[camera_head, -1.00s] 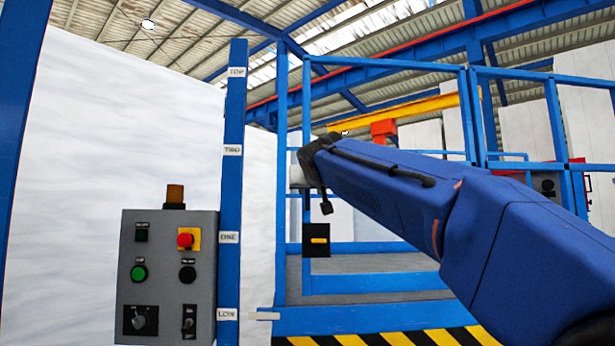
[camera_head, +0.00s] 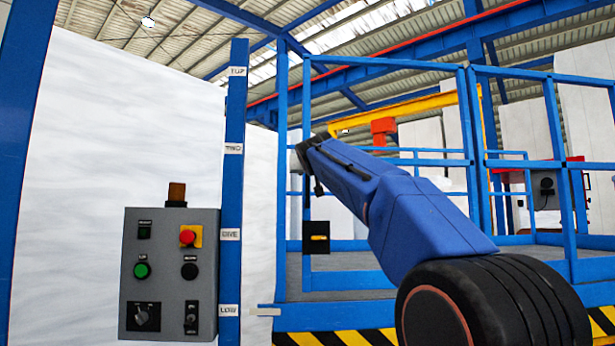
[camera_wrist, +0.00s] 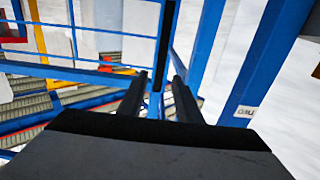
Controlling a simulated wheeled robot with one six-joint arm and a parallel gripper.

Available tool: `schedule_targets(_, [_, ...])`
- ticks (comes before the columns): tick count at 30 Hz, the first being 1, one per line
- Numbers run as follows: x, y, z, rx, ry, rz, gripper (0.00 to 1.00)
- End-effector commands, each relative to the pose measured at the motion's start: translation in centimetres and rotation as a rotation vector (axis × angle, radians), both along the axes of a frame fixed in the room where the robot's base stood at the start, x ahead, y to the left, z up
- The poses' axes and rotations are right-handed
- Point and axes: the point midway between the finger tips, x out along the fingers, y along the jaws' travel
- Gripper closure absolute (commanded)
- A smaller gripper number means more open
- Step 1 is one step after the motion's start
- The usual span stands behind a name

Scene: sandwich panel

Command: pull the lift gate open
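The lift gate (camera_head: 307,80) is a blue tubular frame in the middle of the head view. A black box with a yellow bar (camera_head: 319,238) sits low on its left side. My arm crosses in front of the gate, and its wrist covers part of the left upright; the fingers are hidden there. In the wrist view my gripper (camera_wrist: 158,78) has two dark fingers standing apart. A blue upright with a dark strip (camera_wrist: 166,40) shows beyond and between them. I see no grip on it, and cannot tell how near it is.
A grey control box (camera_head: 170,270) with buttons and an amber lamp stands left, beside a blue post (camera_head: 233,180) with level labels. Blue railings (camera_head: 555,150) stand at the right. A yellow-black striped edge (camera_head: 350,338) runs along the bottom.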

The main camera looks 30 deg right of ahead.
Motion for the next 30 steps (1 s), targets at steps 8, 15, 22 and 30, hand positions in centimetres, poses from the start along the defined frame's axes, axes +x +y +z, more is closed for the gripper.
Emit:
schedule_targets(8, [3.9,-1.9,-0.1,0.000,0.001,-0.001,0.69])
schedule_targets(15, [5.9,-2.8,0.0,-0.001,0.000,0.000,0.69])
schedule_targets(22, [6.6,-3.1,0.0,-0.001,0.000,0.000,0.69])
schedule_targets(30, [6.6,-3.1,0.0,-0.001,0.000,0.000,0.81])
